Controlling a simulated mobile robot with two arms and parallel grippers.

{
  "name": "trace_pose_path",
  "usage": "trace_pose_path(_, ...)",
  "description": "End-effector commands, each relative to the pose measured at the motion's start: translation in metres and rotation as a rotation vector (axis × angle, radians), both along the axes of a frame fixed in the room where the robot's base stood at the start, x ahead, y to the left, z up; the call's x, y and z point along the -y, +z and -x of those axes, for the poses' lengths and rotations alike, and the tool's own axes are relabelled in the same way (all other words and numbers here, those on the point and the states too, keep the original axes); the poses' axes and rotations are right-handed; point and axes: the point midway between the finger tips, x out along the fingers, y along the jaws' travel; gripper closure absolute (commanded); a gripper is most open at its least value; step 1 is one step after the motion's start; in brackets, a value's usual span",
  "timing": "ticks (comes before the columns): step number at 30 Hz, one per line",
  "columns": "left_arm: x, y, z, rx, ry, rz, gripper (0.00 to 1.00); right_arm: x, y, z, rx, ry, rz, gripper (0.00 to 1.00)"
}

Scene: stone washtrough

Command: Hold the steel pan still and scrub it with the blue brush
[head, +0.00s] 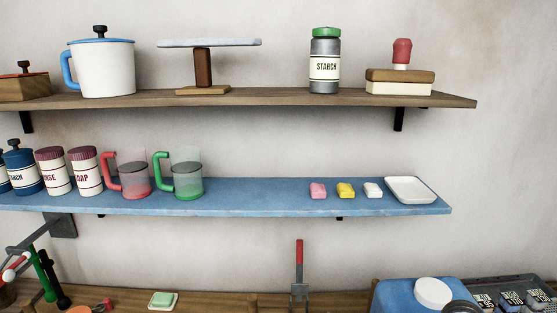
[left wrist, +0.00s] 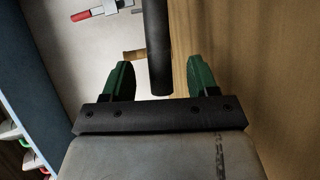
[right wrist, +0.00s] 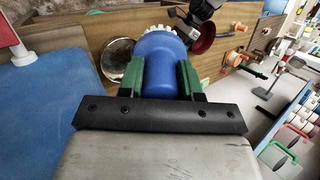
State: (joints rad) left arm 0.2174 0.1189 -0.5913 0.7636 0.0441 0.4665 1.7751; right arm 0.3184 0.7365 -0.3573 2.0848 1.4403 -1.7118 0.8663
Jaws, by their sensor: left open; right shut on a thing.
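The blue brush (right wrist: 160,55), with white bristles at its far end, is held between the fingers of my right gripper (right wrist: 160,80) in the right wrist view. A round, shiny metal rim (right wrist: 118,50), perhaps the steel pan, shows partly behind the brush to its left; the brush hides some of it. My left gripper (left wrist: 158,80) is open in the left wrist view. A black rod-like handle (left wrist: 157,45) reaches between its fingers, apart from both; what it belongs to is out of view. Neither gripper shows clearly in the head view.
A blue shelf (head: 255,195) holds mugs, jars, soaps and a white dish (head: 410,189). A wooden shelf (head: 280,98) above holds a white pot and a starch jar (head: 325,62). Below are a green soap on a dish (head: 163,299) and a blue container (head: 400,295). A dark red round thing (right wrist: 206,38) sits near the brush.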

Motion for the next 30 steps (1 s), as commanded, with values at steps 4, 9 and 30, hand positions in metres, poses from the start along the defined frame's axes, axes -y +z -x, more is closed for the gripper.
trace_pose_path(4,0.007,-0.007,-0.012,0.001,0.000,0.000,0.41,0.000,-0.014,0.000,0.000,0.000,0.000,0.90)
trace_pose_path(9,0.010,-0.006,-0.019,0.000,0.000,-0.001,0.41,0.000,-0.017,0.000,0.000,0.000,0.000,0.90)
trace_pose_path(30,0.010,-0.006,-0.019,-0.001,0.000,0.000,1.00,0.000,-0.016,0.000,0.000,0.000,0.000,0.90)
